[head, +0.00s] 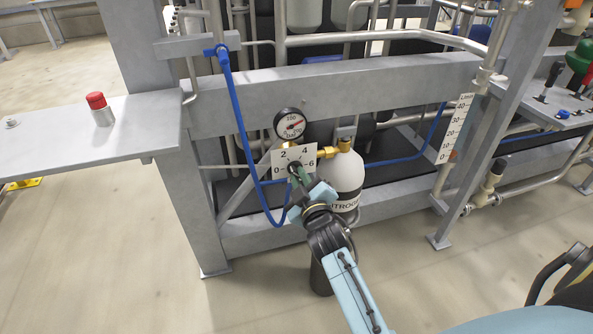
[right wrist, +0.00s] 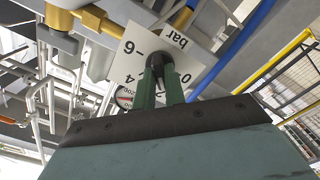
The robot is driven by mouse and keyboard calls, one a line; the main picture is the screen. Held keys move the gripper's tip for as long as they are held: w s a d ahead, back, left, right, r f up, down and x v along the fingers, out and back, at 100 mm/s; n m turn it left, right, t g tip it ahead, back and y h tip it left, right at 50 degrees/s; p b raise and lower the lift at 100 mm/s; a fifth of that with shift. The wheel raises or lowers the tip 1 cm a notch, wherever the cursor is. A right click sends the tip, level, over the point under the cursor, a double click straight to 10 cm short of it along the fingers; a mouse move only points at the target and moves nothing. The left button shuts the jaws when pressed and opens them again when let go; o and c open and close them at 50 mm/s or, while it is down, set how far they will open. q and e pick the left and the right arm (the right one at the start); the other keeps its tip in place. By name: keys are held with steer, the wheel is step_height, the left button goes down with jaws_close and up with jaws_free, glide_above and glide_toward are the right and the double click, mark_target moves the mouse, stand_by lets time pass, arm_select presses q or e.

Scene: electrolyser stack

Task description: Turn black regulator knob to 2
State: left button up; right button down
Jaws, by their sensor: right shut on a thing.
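The black regulator knob (head: 294,166) sits in front of a white scale plate (head: 309,152) marked 0, 2, 4 and 6, below a round gauge (head: 290,124) with a red needle. My right gripper (head: 299,174) reaches it from below and is shut on the knob. In the right wrist view, the green fingers (right wrist: 159,92) close on the black knob (right wrist: 164,73), and the scale plate (right wrist: 143,62) appears upside down behind it. The fingers hide part of the knob, and I cannot tell which number it points to. My left gripper is not in view.
A white nitrogen cylinder (head: 343,172) stands right of the knob, joined by brass fittings. A blue hose (head: 240,125) hangs close on the left. A grey shelf (head: 60,135) with a red button (head: 97,101) is at left. The floor in front is clear.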

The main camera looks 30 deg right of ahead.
steer(key=m+p, duration=0.1)
steer(key=m, duration=0.1)
steer(key=shift+m, duration=0.4)
steer(key=c, duration=1.3)
jaws_free()
steer(key=shift+p+v, duration=1.95)
steer(key=shift+v, duration=1.6)
